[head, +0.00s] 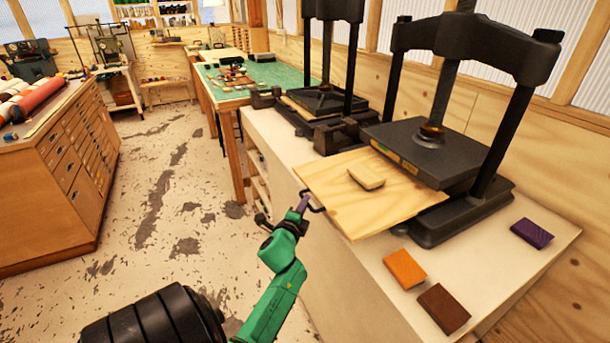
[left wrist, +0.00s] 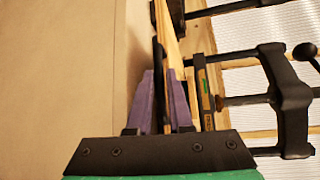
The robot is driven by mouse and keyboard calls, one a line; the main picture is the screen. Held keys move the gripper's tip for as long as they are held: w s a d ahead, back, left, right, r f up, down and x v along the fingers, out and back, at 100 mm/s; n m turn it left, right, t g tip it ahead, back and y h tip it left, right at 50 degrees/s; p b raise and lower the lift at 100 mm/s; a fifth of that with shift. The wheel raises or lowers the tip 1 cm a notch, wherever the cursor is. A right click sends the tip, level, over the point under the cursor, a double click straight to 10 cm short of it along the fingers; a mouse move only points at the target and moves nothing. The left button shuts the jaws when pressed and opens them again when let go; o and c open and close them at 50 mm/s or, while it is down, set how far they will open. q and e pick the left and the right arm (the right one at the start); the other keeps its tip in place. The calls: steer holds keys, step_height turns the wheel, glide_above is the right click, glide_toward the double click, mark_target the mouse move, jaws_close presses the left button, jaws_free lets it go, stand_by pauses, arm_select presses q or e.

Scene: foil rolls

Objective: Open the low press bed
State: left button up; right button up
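The low press bed (head: 335,193) is a pale plywood board. It sticks out from under the dark platen of the nearer press (head: 425,150), with a tan block (head: 366,177) lying on it. A dark handle (head: 317,196) is on its front edge. My left gripper (head: 303,203), with purple fingers on a green arm, is at this handle. In the left wrist view the dark handle (left wrist: 159,60) runs between the two fingers, which look closed on it; the bed (left wrist: 171,40) shows edge-on beyond. My right gripper is in neither view.
Orange (head: 405,268), brown (head: 443,308) and purple (head: 531,233) blocks lie on the pale bench top. A second press (head: 325,100) stands behind. A wooden drawer cabinet (head: 60,170) stands at left, with open floor (head: 160,200) between.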

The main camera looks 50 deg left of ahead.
arm_select(q)
steer(key=shift+o, duration=1.2)
steer(key=shift+a, duration=0.1)
steer(key=b+v, duration=0.2)
steer(key=v, duration=1.2)
steer(key=shift+s, duration=0.25)
